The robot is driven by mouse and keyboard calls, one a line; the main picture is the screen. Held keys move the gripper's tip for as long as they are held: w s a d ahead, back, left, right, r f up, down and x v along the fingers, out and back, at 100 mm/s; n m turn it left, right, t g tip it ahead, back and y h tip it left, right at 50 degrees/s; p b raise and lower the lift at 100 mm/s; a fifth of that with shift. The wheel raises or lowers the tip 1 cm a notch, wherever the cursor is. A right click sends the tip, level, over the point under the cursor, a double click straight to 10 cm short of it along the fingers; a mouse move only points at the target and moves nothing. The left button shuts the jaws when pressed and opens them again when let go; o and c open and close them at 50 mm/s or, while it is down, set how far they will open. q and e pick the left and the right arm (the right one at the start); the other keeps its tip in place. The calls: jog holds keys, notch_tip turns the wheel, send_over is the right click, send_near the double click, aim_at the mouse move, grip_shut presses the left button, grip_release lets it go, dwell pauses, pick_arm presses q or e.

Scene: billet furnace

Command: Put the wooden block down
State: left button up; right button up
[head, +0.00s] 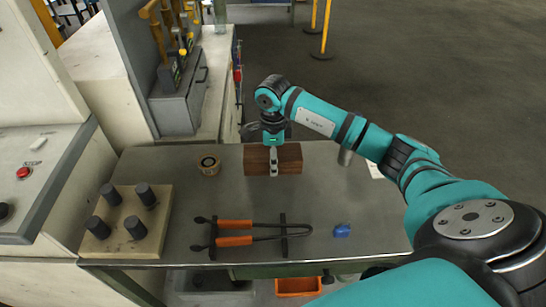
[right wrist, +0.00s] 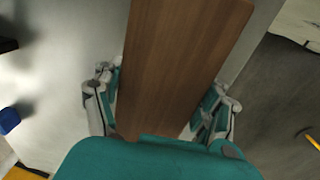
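The wooden block (head: 291,160) is a brown bar at the far edge of the grey worktable (head: 330,200) in the head view. My right gripper (head: 273,166) points down over the middle of the block, with one finger in front of its near face. In the right wrist view the block (right wrist: 178,65) runs between the two fingers (right wrist: 160,112), which press close on both its sides. The block looks level and at or just above the tabletop; I cannot tell whether it touches. My left gripper is not in view.
Tongs with orange grips (head: 235,232) lie on a rack at the table's front. A blue item (head: 342,231) sits to their right. A small round container (head: 208,164) is left of the block. A pegged board (head: 125,222) stands at left. The table's right part is mostly clear.

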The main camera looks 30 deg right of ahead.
jog(key=o, duration=0.4)
jog(key=shift+r, duration=0.6)
notch_tip(320, 180, up, 10)
jog(key=shift+f+b, duration=0.15)
jog(key=shift+b, duration=0.45)
jog(key=shift+r, duration=0.7)
